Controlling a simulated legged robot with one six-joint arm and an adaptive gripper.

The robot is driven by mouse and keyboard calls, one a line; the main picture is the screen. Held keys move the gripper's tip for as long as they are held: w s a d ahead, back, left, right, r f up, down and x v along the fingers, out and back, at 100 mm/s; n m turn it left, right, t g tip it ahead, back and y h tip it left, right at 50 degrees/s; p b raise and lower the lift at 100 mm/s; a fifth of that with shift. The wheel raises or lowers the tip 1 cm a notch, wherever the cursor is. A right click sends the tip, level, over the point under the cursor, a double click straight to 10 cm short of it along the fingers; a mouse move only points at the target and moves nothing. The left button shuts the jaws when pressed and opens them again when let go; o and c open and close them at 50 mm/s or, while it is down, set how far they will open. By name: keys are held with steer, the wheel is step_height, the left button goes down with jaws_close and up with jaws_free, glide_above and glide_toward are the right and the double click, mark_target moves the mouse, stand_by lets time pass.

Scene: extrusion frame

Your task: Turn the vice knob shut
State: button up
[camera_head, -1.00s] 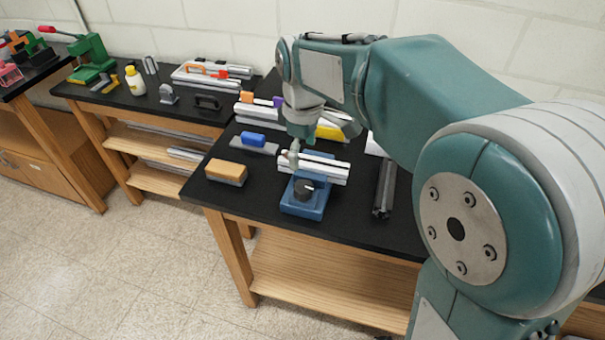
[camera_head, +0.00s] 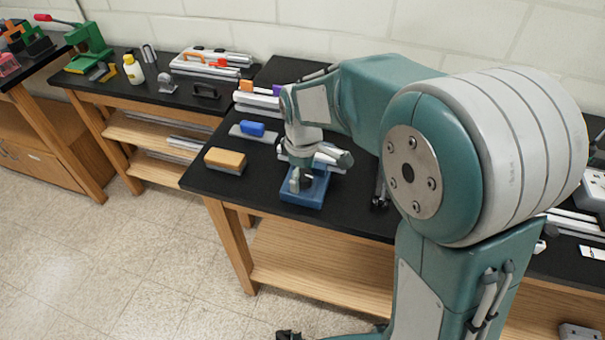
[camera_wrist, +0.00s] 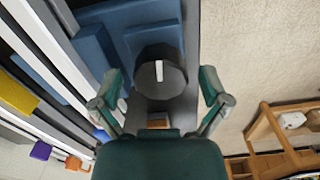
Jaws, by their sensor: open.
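The blue vice (camera_head: 305,195) stands near the front edge of the black workbench. In the wrist view its dark round knob (camera_wrist: 160,72) with a white mark faces the camera, and the blue vice body (camera_wrist: 108,48) lies beside and behind it. My gripper (camera_wrist: 160,100) is open, with one finger on each side of the knob's near part; I cannot tell whether they touch it. In the head view my gripper (camera_head: 302,180) is low over the vice and hides the knob. A pale extrusion (camera_head: 325,160) lies at the vice, partly hidden by my gripper.
A wooden-topped block (camera_head: 225,161) and a blue block (camera_head: 252,128) on a grey plate sit left of the vice. A dark extrusion (camera_head: 380,190) lies to its right. The bench's front edge is close to the vice.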

mark_target(302, 174)
steer(key=c, duration=1.1)
steer(key=shift+m, duration=1.1)
steer(key=o, duration=1.1)
steer(key=shift+f, duration=0.1)
step_height(302, 174, up, 12)
